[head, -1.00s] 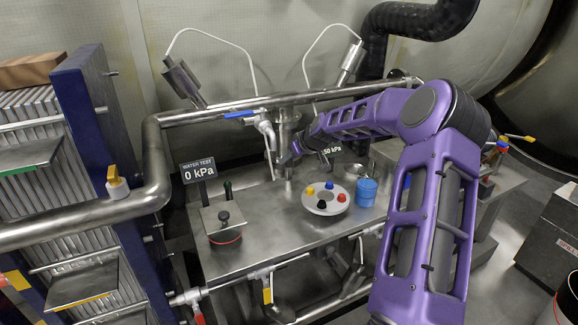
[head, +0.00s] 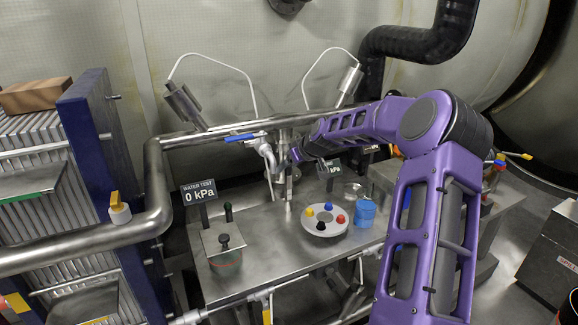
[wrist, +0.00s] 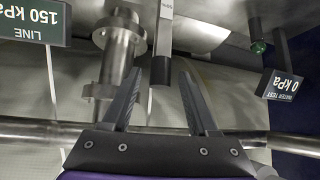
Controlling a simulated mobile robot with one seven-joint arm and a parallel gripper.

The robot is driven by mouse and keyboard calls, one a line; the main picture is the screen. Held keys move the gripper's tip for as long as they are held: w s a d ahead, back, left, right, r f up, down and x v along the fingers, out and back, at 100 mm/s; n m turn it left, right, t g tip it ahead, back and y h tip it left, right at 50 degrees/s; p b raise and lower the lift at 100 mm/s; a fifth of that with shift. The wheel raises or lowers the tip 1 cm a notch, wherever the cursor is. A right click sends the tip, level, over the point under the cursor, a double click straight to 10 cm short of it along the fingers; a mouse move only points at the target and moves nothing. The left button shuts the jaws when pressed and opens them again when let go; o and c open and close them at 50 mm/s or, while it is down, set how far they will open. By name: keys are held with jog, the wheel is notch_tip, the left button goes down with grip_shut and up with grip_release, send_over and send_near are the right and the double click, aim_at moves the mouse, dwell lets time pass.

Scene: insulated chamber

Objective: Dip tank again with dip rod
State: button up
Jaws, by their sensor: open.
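A steel box with a black knob (head: 223,248) stands at the left of the bench; I cannot tell for sure whether it is the dip tank. A dark rod with a green end (head: 228,212) stands upright at its back and also shows at the upper right in the wrist view (wrist: 257,32); it may be the dip rod. My gripper (wrist: 160,72) is open. A grey cylinder with a dark end (wrist: 163,45) appears between its fingers, with no contact visible. In the head view my gripper is mostly hidden near the steel post.
The "WATER TEST 0 kPa" sign (head: 198,191) stands behind the box. A steel pipe (head: 215,136) runs behind. A flanged steel fitting (wrist: 116,50) is close left of my gripper.

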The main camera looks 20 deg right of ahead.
jog(key=p+v, duration=0.1)
jog(key=v, duration=1.6)
jog(key=shift+r, duration=0.15)
jog(key=shift+s, duration=0.15)
